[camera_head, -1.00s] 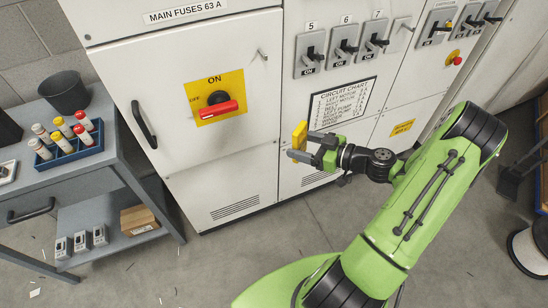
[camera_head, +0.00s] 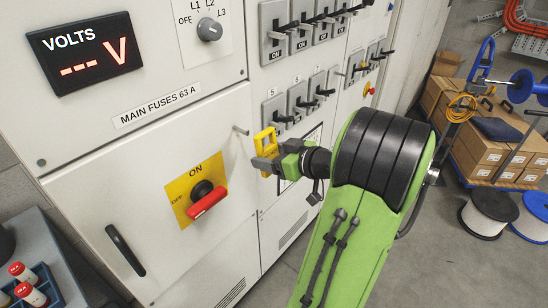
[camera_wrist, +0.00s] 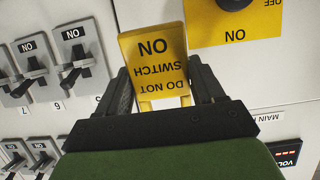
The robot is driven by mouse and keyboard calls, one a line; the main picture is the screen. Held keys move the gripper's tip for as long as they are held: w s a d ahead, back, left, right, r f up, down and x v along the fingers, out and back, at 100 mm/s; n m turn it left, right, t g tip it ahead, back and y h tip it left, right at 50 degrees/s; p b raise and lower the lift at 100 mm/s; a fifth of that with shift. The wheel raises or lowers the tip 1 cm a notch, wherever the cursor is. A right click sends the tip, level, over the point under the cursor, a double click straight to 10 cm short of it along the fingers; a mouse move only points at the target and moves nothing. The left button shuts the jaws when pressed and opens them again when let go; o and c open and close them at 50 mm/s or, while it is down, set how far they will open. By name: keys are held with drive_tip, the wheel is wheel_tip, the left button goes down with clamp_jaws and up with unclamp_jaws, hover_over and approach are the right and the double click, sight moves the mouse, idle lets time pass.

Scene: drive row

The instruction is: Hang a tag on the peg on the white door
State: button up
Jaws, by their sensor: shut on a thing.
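My gripper (camera_head: 264,160) is shut on a yellow tag (camera_head: 266,141). In the wrist view the tag (camera_wrist: 155,58) shows upside down, with "DO NOT SWITCH ON" on it, between the two dark fingers. The peg (camera_head: 241,130) is a thin grey pin sticking out of the white door (camera_head: 140,190), near its upper right corner. In the head view the tag is just right of the peg and a little lower, and looks apart from it. I cannot make out the peg in the wrist view.
A red rotary switch (camera_head: 207,203) on a yellow plate and a black door handle (camera_head: 125,250) are on the door. Breaker switches (camera_head: 300,103) stick out near my gripper. A voltage display (camera_head: 88,55) is above. Boxes (camera_head: 485,140) and spools (camera_head: 490,212) stand at right.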

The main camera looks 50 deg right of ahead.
drive_tip(key=x, duration=0.5)
drive_tip(key=r+p+x, duration=0.1)
drive_tip(key=x, duration=0.1)
drive_tip(key=shift+w+f, duration=0.15)
drive_tip(key=shift+w, duration=0.35)
idle(0.6)
drive_tip(key=o, duration=1.1)
drive_tip(key=v, duration=1.6)
